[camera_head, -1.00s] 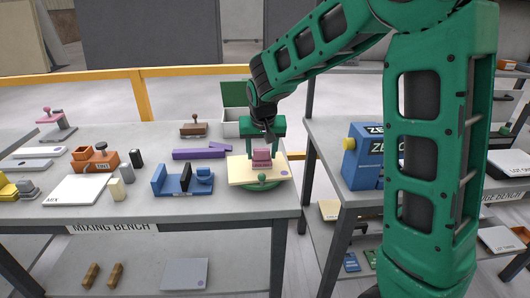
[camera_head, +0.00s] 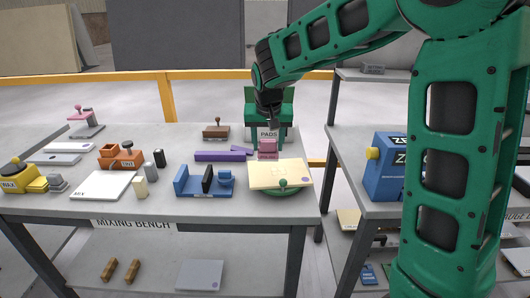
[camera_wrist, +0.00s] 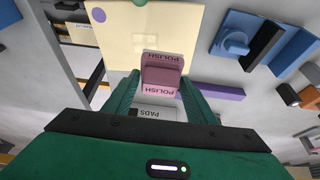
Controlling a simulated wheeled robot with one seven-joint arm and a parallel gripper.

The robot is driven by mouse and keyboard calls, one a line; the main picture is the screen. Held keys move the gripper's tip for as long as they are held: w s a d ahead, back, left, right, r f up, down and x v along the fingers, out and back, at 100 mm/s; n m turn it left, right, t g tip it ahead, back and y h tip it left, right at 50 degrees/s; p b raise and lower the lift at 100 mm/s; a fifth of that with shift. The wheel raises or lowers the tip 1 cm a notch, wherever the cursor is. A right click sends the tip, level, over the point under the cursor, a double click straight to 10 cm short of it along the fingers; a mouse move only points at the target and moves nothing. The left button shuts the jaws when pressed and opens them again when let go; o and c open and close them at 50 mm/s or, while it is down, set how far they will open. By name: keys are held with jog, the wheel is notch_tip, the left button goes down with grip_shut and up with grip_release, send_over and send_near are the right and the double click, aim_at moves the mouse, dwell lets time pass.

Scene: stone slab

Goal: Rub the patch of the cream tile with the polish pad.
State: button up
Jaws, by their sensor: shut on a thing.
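The cream tile (camera_head: 292,171) lies on a round green stand (camera_head: 283,193) at the bench's right front. It also shows in the wrist view (camera_wrist: 150,28). My gripper (camera_head: 268,140) is shut on the pink polish pad (camera_head: 267,153), which is marked POLISH in the wrist view (camera_wrist: 162,73). The pad is at the tile's back edge, in front of the PADS box. I cannot tell whether the pad touches anything below it.
A blue machine (camera_head: 385,165) stands on the right-hand bench. A yellow rail (camera_head: 168,98) runs behind.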

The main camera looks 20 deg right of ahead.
jog(key=shift+r, duration=1.5)
